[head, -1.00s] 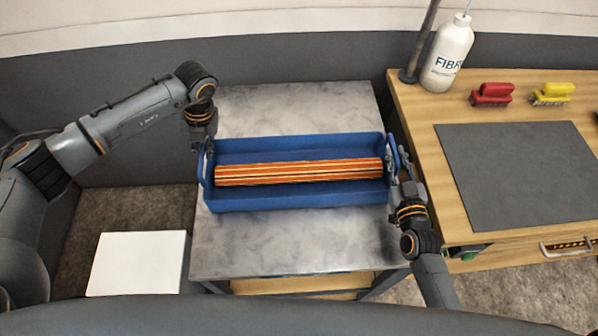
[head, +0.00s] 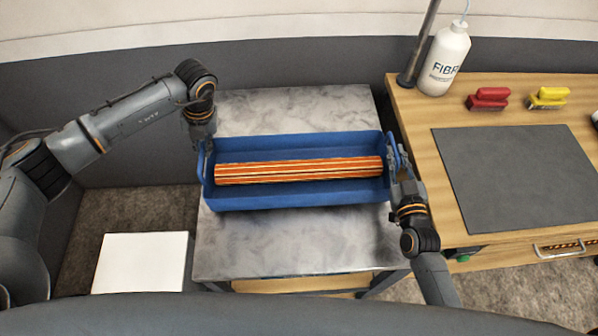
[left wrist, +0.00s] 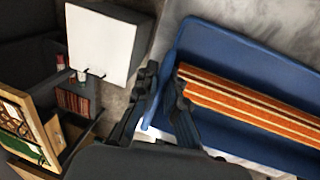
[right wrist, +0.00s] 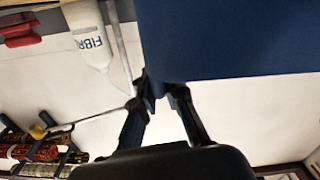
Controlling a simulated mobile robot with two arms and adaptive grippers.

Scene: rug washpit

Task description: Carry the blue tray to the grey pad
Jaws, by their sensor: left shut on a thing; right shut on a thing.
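The blue tray (head: 290,202) is over the grey marbled table in the head view, with an orange striped rolled rug (head: 298,170) lying lengthwise in it. My left gripper (head: 205,147) is shut on the tray's left end handle. My right gripper (head: 396,165) is shut on the handle at the right end. The tray looks about level; I cannot tell how far it is above the table. The tray's blue wall also shows in the left wrist view (left wrist: 220,50) and the right wrist view (right wrist: 230,40). The grey pad (head: 515,175) lies bare on the wooden bench to the right.
The wooden bench (head: 425,130) carries a white bottle (head: 444,60), a red brush (head: 487,98) and a yellow brush (head: 547,97) behind the pad. A dark post (head: 418,45) rises at its back left corner. The marbled table (head: 290,250) is otherwise clear. A white-topped box (head: 140,262) stands lower left.

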